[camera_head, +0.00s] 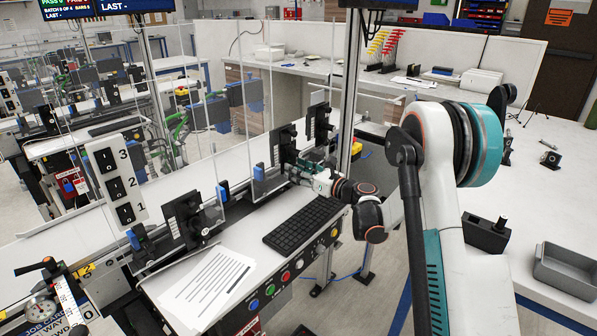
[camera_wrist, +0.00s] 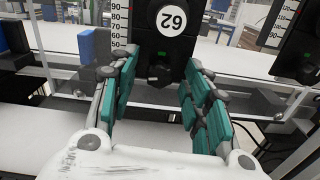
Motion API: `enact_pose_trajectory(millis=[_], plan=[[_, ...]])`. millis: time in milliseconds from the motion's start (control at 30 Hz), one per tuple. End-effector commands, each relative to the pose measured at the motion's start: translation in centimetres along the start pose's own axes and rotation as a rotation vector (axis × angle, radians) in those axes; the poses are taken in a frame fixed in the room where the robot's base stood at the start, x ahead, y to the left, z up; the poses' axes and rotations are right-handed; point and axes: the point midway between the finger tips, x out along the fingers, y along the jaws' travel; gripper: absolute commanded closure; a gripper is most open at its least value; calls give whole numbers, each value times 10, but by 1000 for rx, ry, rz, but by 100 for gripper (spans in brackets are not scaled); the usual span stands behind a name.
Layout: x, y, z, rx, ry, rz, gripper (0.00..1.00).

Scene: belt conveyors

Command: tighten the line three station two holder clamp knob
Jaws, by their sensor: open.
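In the wrist view, a black holder (camera_wrist: 146,37) with a round white label and a scale strip stands straight ahead, and a dark clamp knob (camera_wrist: 160,73) shows low on its face. My gripper (camera_wrist: 160,62) is open, its teal-padded fingers to the left and right of the knob; I cannot tell whether they touch it. In the head view, my gripper (camera_head: 303,172) reaches in from the right at a black holder (camera_head: 284,147), which it partly hides. Another black holder (camera_head: 187,219) stands nearer, and one more (camera_head: 319,124) farther along the line.
Clear panels (camera_head: 262,115) rise beside the holders. A keyboard (camera_head: 305,224), papers (camera_head: 211,285) and a row of coloured buttons (camera_head: 285,277) lie in front of the line. A numbered switch panel (camera_head: 115,180) stands left. A second holder (camera_wrist: 302,50) is at right in the wrist view.

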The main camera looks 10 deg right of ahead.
Motion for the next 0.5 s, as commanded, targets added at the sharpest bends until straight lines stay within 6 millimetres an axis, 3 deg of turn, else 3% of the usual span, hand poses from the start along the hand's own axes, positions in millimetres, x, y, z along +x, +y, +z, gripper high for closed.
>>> enact_pose_trajectory(millis=[133,333,500], plan=[[0,0,0,0,0,0,56],[0,0,0,0,0,0,99],[0,0,0,1,0,0,100]])
